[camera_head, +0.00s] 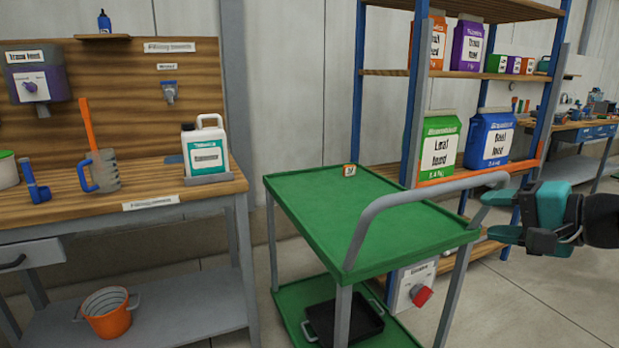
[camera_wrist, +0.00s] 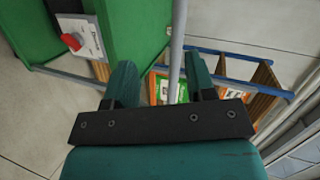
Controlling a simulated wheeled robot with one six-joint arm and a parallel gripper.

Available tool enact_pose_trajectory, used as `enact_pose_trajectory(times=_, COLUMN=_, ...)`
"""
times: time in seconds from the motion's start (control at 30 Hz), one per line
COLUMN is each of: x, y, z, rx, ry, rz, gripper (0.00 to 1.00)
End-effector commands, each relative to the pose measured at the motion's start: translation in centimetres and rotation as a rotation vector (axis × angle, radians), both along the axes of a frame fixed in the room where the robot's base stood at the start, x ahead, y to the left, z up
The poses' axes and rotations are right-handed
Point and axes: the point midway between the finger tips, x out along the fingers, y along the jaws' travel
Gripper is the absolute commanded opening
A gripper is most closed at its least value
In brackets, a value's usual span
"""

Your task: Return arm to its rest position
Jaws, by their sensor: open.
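My gripper (camera_head: 507,216) is at the right side of the head view, beside the right end of the green cart (camera_head: 420,215) and close to its grey handle. In the wrist view my gripper (camera_wrist: 160,82) shows two teal fingers spread apart. I see nothing held between them. A grey bar of the cart (camera_wrist: 179,45) passes through the view between the fingers; I cannot tell how close it is.
A small orange-and-white item (camera_head: 349,170) sits on the cart's top. A black tray (camera_head: 345,322) lies on its lower shelf. A shelf rack (camera_head: 392,130) with feed bags stands behind. A workbench (camera_head: 120,212) is at left. Floor at the lower right (camera_head: 560,300) is clear.

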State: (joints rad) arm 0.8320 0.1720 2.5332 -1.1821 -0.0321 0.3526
Motion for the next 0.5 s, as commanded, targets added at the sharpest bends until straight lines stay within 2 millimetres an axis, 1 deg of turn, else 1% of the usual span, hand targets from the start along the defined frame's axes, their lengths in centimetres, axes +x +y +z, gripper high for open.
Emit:
enact_pose_trajectory(times=0.03, x=-0.6, y=3.6, z=-0.4, rx=-0.081, ry=0.022, rz=0.130, gripper=0.50)
enact_pose_trajectory(times=0.07, x=-1.2, y=5.5, z=-0.7, rx=-0.133, ry=0.038, rz=0.208, gripper=0.50)
enact_pose_trajectory(times=0.1, x=-2.2, y=7.9, z=-1.2, rx=-0.205, ry=0.057, rz=0.312, gripper=0.50)
enact_pose_trajectory(times=0.17, x=-4.0, y=10.9, z=-2.0, rx=-0.315, ry=0.081, rz=0.464, gripper=0.50)
enact_pose_trajectory(times=0.2, x=-5.3, y=12.7, z=-2.4, rx=-0.387, ry=0.092, rz=0.561, gripper=0.50)
enact_pose_trajectory(times=0.3, x=-8.7, y=15.8, z=-3.3, rx=-0.549, ry=0.112, rz=0.775, gripper=0.50)
enact_pose_trajectory(times=0.33, x=-9.6, y=16.4, z=-3.5, rx=-0.591, ry=0.115, rz=0.829, gripper=0.50)
enact_pose_trajectory(times=0.4, x=-11.6, y=17.5, z=-3.7, rx=-0.677, ry=0.119, rz=0.937, gripper=0.50)
enact_pose_trajectory(times=0.5, x=-13.9, y=18.4, z=-3.9, rx=-0.779, ry=0.119, rz=1.063, gripper=0.50)
